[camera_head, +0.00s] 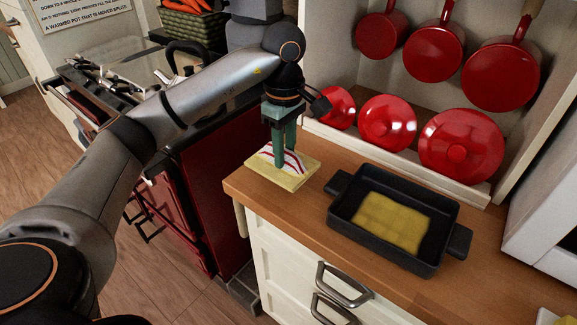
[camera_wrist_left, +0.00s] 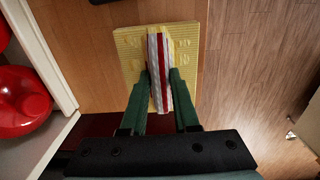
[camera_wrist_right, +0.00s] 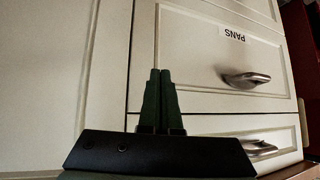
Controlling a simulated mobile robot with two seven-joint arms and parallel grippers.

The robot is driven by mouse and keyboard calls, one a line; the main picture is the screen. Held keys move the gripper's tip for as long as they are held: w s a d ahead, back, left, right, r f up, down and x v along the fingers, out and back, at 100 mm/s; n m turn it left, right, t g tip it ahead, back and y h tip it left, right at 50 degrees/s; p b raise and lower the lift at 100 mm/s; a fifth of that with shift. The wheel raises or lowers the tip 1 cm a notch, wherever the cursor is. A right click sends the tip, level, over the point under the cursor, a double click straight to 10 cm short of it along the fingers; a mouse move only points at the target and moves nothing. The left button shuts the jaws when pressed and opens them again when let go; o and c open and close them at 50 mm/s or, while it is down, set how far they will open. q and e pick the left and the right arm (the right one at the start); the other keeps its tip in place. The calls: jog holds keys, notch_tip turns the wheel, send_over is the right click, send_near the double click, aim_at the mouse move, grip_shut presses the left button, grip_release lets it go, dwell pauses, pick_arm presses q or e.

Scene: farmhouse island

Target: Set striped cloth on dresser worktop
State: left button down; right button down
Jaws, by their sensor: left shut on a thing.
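The striped cloth (camera_head: 293,162), white with red stripes, is pinched into a ridge between the fingers of my left gripper (camera_head: 284,163). It also shows between the green fingers in the left wrist view (camera_wrist_left: 157,62). It is at a yellow textured pad (camera_head: 299,184) near the left end of the wooden dresser worktop (camera_head: 318,205); whether it rests on the pad or hangs just above it is hard to tell. My right gripper (camera_wrist_right: 159,72) has its fingers together with nothing between them, in front of the white dresser drawers.
A black two-handled roasting pan (camera_head: 345,222) with a yellow piece inside stands right of the pad. Red lids (camera_head: 388,122) lean on the rack behind, with red pans (camera_head: 435,53) hanging above. The dark red stove (camera_head: 215,185) stands left of the worktop's edge.

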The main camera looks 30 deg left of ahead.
aim_at(287, 165)
pick_arm(q)
jog(key=shift+w+a+f, duration=0.1)
jog(key=shift+w+f, duration=0.5)
jog(key=shift+f, duration=0.15)
notch_tip(287, 165, down, 3)
jog(key=shift+w+f+p, duration=0.1)
jog(key=shift+p, duration=0.2)
jog(key=shift+f, duration=0.2)
jog(key=c, duration=0.7)
grip_release()
jog(key=shift+o, duration=0.2)
jog(key=shift+r, duration=0.1)
